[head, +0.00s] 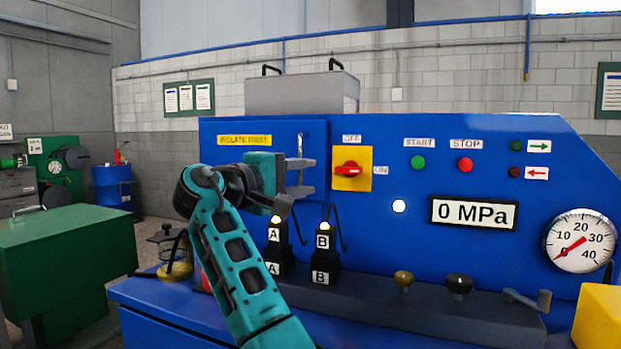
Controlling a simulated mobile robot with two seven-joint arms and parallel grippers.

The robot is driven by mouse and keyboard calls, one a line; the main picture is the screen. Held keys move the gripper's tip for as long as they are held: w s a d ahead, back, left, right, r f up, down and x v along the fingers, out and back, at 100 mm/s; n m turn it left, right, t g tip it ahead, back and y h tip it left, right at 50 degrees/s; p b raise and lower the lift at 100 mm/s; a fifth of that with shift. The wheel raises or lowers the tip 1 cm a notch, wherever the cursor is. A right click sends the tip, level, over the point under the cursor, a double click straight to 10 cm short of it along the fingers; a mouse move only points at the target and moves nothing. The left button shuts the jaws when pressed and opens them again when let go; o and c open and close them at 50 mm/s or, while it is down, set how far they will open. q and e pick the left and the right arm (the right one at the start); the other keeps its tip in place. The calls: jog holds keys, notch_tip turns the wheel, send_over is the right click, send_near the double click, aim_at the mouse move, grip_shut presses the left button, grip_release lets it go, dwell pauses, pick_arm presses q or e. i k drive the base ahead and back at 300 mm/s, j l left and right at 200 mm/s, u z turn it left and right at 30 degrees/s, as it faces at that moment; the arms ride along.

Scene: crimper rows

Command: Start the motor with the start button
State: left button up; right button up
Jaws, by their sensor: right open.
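The green start button (418,162) is on the blue panel under a START label. The red stop button (465,165) is to its right under a STOP label. The red rotary switch (348,168) sits on a yellow plate between OFF above and ON at right; its handle lies roughly level, toward ON. My right gripper (303,177) is left of the switch, open and empty, with its two grey fingers pointing right. It overlaps the grey door handle (300,143) in the picture; I cannot tell whether they touch. My left gripper is not in view.
The display (473,213) reads 0 MPa, and the dial gauge (580,242) points near 0. Valve blocks marked A (277,250) and B (325,255) and several knobs stand below. The panel front around the buttons is clear.

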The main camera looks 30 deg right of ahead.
aim_at(418, 162)
jog(key=k+j, duration=0.1)
jog(key=j, duration=0.4)
jog(key=k+j, duration=0.1)
jog(key=j, duration=0.35)
jog(key=k+j, duration=0.1)
jog(key=j, duration=0.4)
